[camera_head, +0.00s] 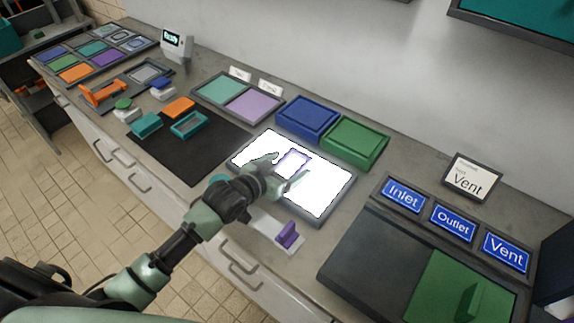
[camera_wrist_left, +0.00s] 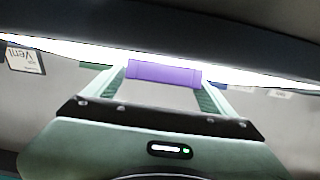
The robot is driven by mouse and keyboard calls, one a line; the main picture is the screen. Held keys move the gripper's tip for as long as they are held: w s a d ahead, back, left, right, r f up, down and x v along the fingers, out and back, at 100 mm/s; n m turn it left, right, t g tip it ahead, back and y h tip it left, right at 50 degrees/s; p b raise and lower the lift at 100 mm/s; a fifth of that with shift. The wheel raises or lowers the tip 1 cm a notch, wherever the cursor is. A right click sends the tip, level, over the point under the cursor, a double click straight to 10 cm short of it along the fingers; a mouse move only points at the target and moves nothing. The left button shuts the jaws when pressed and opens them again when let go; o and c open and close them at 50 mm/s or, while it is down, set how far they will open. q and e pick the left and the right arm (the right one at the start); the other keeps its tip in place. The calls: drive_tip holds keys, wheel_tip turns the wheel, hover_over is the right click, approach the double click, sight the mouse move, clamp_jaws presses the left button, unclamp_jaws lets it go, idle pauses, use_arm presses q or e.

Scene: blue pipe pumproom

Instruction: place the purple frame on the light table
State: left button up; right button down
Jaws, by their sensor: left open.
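The purple frame (camera_head: 294,160) is a thin purple outline with a bright open middle. It appears to lie flat on the light table (camera_head: 328,186), which glows white inside a grey rim. My left gripper (camera_head: 280,171) is open over the light table, with its fingers spread at the near side of the frame. In the left wrist view, one purple side of the frame (camera_wrist_left: 164,74) shows across the gap between the fingertips (camera_wrist_left: 163,82). I cannot tell whether the fingers touch it. My right gripper is not in view.
Blue (camera_head: 307,117) and green (camera_head: 355,143) bins stand behind the light table. A purple block (camera_head: 287,235) on a white base stands in front. A dark mat (camera_head: 185,150) with teal and orange pieces lies left. Inlet, Outlet and Vent signs (camera_head: 452,221) stand right.

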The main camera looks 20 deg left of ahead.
use_arm(q)
drive_tip(key=shift+r, duration=0.1)
drive_tip(key=shift+r, duration=0.1)
drive_tip(key=b+v, duration=0.1)
drive_tip(key=v, duration=0.9)
drive_tip(key=shift+s+a+r, duration=0.1)
drive_tip(key=shift+s+a, duration=0.1)
drive_tip(key=shift+s, duration=0.2)
drive_tip(key=shift+s+a+r, duration=0.15)
drive_tip(key=shift+s+r, duration=0.2)
drive_tip(key=shift+s, duration=0.1)
